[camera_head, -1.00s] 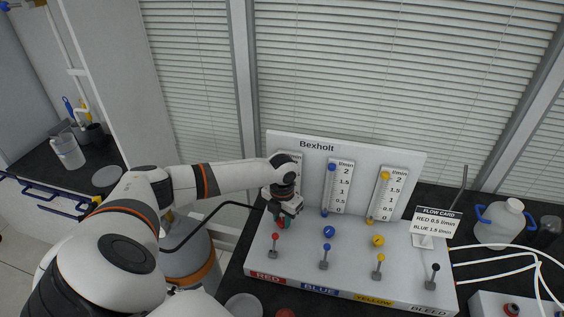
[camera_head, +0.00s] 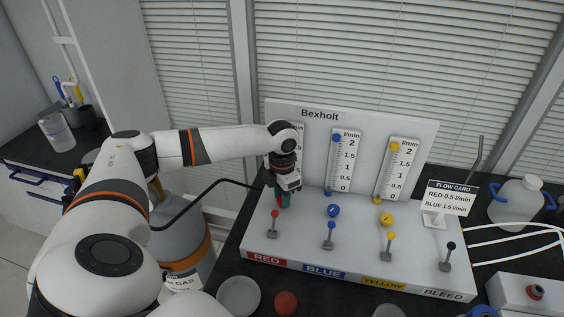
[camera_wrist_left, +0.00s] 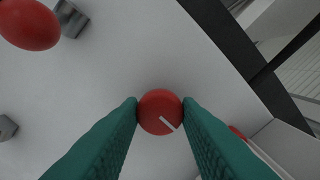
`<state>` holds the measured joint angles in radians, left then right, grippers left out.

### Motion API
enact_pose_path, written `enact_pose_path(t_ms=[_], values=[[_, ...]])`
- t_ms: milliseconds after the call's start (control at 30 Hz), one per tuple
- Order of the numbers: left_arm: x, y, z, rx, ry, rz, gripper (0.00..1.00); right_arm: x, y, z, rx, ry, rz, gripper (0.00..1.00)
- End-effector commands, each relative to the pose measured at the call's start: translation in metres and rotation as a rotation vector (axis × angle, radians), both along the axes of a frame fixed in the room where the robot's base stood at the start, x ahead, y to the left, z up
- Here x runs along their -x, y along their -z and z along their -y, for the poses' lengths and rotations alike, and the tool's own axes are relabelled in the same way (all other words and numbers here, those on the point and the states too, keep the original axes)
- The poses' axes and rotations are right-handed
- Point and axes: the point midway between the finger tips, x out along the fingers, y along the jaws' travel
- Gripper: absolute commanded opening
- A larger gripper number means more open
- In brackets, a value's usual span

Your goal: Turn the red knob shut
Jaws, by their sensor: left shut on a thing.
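The red knob (camera_wrist_left: 160,111) is a round red cap with a white pointer line, on the white Bexholt panel (camera_head: 283,240). In the left wrist view, the pointer runs from its middle toward the lower right. My left gripper (camera_head: 282,203) reaches down to the panel's left end. Its green fingers are shut on the red knob, one on each side, as the left wrist view (camera_wrist_left: 160,113) shows. In the head view my gripper hides the knob and most of the red flow tube. My right gripper is not in view.
A red-tipped lever (camera_head: 274,221) stands just in front of the gripper. The blue knob (camera_head: 333,211) and yellow knob (camera_head: 386,219) sit to the right, each with its lever. A flow card (camera_head: 451,197) reads RED 0.5, BLUE 1.5 l/min. A white jug (camera_head: 515,202) stands far right.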

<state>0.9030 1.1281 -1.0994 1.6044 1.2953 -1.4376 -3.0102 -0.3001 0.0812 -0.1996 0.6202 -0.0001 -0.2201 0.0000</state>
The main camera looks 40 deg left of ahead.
Motion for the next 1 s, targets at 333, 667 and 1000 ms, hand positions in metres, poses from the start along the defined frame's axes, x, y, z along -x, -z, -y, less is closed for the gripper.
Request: enact_pose_path(t_ms=[333, 667, 1000], values=[[-0.002, -0.004, -0.001, -0.002, -0.002, 0.009, 0.43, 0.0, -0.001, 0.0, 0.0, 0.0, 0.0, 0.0], [-0.001, -0.002, 0.0, 0.0, -0.001, 0.002, 0.52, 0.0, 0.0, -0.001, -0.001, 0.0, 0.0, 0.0], [-0.002, -0.049, 0.0, -0.001, 0.0, 0.009, 0.52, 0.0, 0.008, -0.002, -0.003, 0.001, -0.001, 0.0]])
